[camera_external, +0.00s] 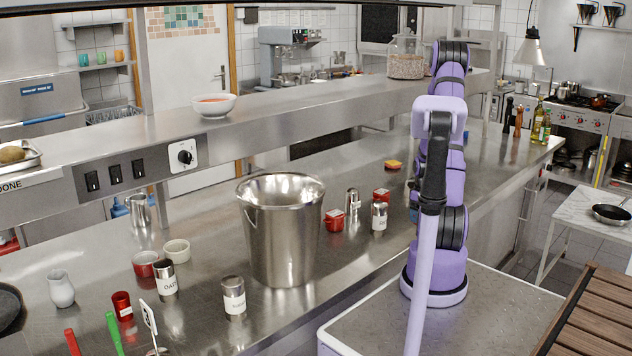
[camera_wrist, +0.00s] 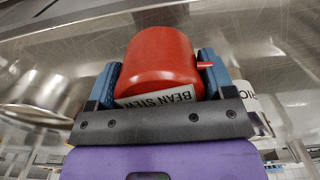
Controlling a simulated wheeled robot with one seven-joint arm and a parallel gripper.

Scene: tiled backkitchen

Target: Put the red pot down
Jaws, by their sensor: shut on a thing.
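In the wrist view, a red pot (camera_wrist: 160,62) with a short red handle and a "BEAN STEW" label sits between the two blue fingers of my gripper (camera_wrist: 158,80). The fingers are shut on its sides. The label reads upside down in this view. The space under the pot is hidden, so I cannot tell if it touches the counter. In the external view, my arm hides most of the gripper. Two small red pots show on the steel counter (camera_external: 205,243) there, one (camera_external: 334,221) beside the bucket and one (camera_external: 381,195) farther back. I cannot tell if either is the held one.
A tall steel bucket (camera_external: 283,235) stands on the counter; a large steel vessel shows left in the wrist view (camera_wrist: 45,92). A labelled canister (camera_external: 379,217) and a steel shaker (camera_external: 352,201) stand near the pots. Several tins and bowls crowd the left. A raised shelf (camera_external: 300,101) runs above.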

